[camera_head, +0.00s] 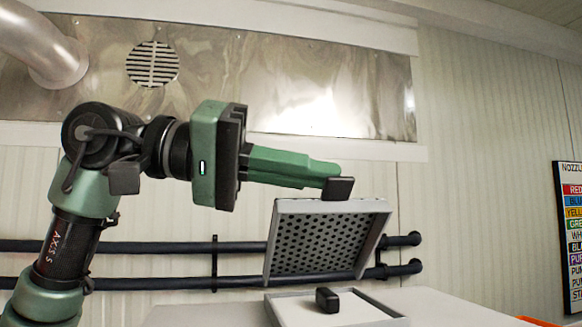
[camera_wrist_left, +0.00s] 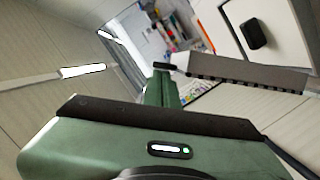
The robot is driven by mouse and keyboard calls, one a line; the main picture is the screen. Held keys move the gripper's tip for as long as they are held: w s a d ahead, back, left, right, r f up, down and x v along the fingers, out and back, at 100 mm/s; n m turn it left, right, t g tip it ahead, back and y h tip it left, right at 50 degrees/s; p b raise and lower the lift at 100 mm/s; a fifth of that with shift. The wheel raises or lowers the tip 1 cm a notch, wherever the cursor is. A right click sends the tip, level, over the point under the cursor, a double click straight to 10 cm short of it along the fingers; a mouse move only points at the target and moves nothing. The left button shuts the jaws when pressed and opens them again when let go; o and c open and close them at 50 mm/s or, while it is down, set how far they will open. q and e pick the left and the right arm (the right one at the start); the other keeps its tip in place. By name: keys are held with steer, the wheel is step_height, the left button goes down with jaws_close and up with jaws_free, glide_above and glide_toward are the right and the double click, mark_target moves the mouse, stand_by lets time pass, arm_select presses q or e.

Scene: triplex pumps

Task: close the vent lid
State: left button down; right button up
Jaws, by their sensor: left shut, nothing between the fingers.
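The vent lid (camera_head: 322,242), a grey-framed panel with a perforated dark inner face, stands open and tilted above its pale base frame (camera_head: 377,311). A small black block (camera_head: 327,299) is on the base; it also shows in the left wrist view (camera_wrist_left: 254,33). My left gripper (camera_head: 328,178) is shut and empty, its dark tip at the lid's upper edge. In the left wrist view the fingers (camera_wrist_left: 161,80) end beside the lid's edge (camera_wrist_left: 245,72). I cannot tell whether they touch it. My right gripper is not in view.
Dark horizontal pipes (camera_head: 180,247) run along the wall behind the lid. A metal panel with a round grille (camera_head: 152,64) is higher up. A colour-labelled nozzle chart (camera_head: 572,230) hangs at the right. The space right of the lid looks clear.

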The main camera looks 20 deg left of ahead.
mark_target(327, 218)
arm_select(q)
steer(key=s+f+m, duration=0.1)
steer(key=s+d+f+m+b, duration=0.1)
steer(key=f, duration=0.1)
steer(key=s+d+f+m+y, duration=0.1)
steer(key=shift+s+d+f+m+t+b, duration=0.2)
steer(key=shift+s+f+m+t+b, duration=0.1)
steer(key=shift+m+b, duration=0.1)
steer(key=f, duration=0.1)
steer(key=s+f+m+b, duration=0.1)
steer(key=d+f+b, duration=0.1)
steer(key=shift+s+f+m+t+y, duration=0.2)
steer(key=shift+f+m+t+y, duration=0.1)
steer(key=shift+y, duration=0.1)
steer(key=shift+s+d+f+b, duration=0.1)
steer(key=shift+f+b, duration=0.2)
steer(key=shift+f, duration=0.25)
steer(key=shift+s+d+f+b, duration=0.1)
steer(key=shift+f+b, duration=0.2)
steer(key=shift+f, duration=0.4)
